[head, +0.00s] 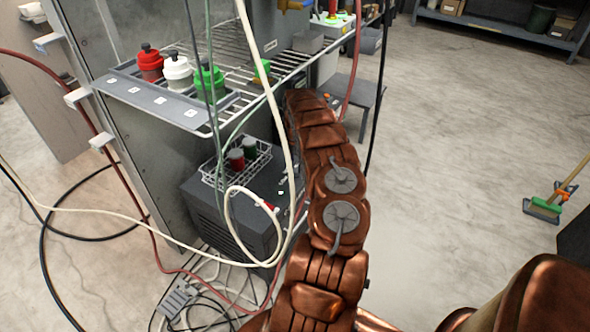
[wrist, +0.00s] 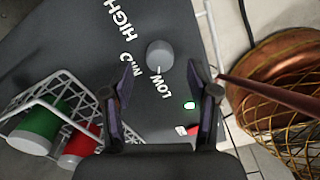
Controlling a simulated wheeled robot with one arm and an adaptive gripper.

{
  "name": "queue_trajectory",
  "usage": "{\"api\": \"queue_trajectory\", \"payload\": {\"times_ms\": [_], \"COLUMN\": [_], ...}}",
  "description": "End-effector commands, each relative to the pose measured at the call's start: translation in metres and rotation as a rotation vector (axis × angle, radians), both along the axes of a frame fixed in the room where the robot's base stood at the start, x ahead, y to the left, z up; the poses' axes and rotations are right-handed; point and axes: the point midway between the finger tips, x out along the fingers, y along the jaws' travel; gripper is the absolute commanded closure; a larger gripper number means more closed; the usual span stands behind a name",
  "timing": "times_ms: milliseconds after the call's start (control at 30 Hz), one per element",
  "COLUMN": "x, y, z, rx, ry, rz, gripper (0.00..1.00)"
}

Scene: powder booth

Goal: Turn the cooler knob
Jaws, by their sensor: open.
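The cooler (head: 235,225) is a dark grey box below the wire shelf in the head view. In the wrist view its top panel (wrist: 85,55) carries white HIGH, MID and LOW labels. The grey round cooler knob (wrist: 160,53) stands beside them. A small pale mark shows at its LOW side, too small to read surely as a pointer. My gripper (wrist: 161,72) is open and empty, its fingertips apart on either side of the knob, just short of it in the picture. I cannot tell the height gap. My arm and cables hide the gripper and knob in the head view.
A wire basket (wrist: 55,108) with red and green jars sits on the cooler, close to my left finger. A green light (wrist: 190,104) and red switch (wrist: 187,130) lie near the right finger. Hoses and cables hang around my arm below the wire shelf (head: 225,113).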

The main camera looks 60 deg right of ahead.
Motion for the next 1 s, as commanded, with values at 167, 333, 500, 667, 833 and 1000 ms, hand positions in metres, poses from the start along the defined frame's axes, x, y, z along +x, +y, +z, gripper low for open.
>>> {"api": "queue_trajectory", "payload": {"times_ms": [167,333,500,667,833,1000], "x": [0.001,0.001,0.002,0.002,0.002,0.002], "y": [0.002,0.003,0.003,0.003,0.003,0.003], "z": [-0.023,-0.033,-0.033,-0.033,-0.033,-0.033], "rx": [0.003,0.003,0.001,0.001,0.0,0.001], "ry": [0.001,0.002,0.002,0.002,0.001,0.002], "rz": [0.002,0.003,0.004,0.004,0.004,0.004], "gripper": [0.41,0.41,0.41,0.5,0.68,0.85]}}
